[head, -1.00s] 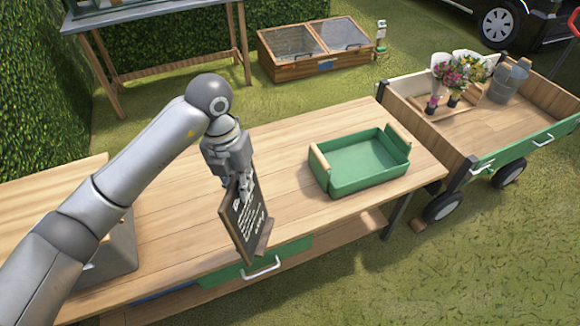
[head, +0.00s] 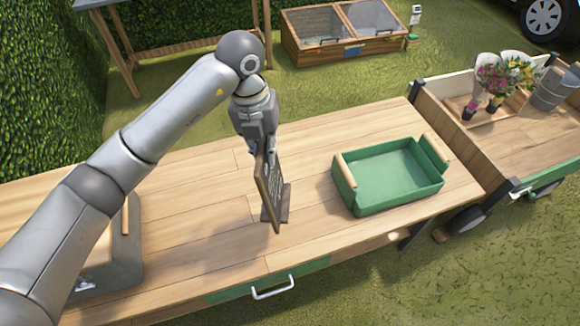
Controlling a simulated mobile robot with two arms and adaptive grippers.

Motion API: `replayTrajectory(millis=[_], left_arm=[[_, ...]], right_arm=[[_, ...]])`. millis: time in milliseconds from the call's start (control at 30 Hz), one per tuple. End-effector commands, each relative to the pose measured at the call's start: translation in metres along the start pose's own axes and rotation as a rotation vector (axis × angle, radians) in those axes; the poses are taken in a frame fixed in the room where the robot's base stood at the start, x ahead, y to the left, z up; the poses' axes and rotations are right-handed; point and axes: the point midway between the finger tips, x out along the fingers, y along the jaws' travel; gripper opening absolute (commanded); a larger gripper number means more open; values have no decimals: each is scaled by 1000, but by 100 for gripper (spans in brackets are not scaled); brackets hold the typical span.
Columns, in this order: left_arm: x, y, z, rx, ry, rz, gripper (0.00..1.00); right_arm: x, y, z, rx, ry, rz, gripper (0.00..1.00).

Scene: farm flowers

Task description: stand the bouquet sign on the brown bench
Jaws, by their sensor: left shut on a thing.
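The bouquet sign (head: 267,194) is a dark board with light writing and a small wooden foot. In the head view it is seen nearly edge-on, upright, over the middle of the brown bench (head: 220,240). My left gripper (head: 266,152) is shut on the sign's upper edge, pointing down. The sign's foot is close to the bench top; I cannot tell whether it touches. My right gripper is not in view.
A green tray (head: 395,180) with wooden ends stands on the bench right of the sign. A cart (head: 500,150) with bouquets (head: 492,80) and a bucket (head: 553,90) adjoins the right end. Bare bench lies around the sign.

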Motion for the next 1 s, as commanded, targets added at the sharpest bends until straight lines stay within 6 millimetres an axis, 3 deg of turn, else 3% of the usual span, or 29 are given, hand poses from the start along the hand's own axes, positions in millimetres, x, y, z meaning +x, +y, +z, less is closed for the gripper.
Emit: replayTrajectory(millis=[267, 467, 733, 1000], left_arm=[[2, 9, -1, -1, 1, -1, 0], [11, 42, -5, -4, 3, 1, 0], [28, 97, -10, -4, 3, 1, 0], [66, 131, -13, -1, 2, -1, 0]], right_arm=[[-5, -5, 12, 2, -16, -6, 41], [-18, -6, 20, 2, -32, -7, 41], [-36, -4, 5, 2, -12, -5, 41], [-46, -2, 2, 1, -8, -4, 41]])
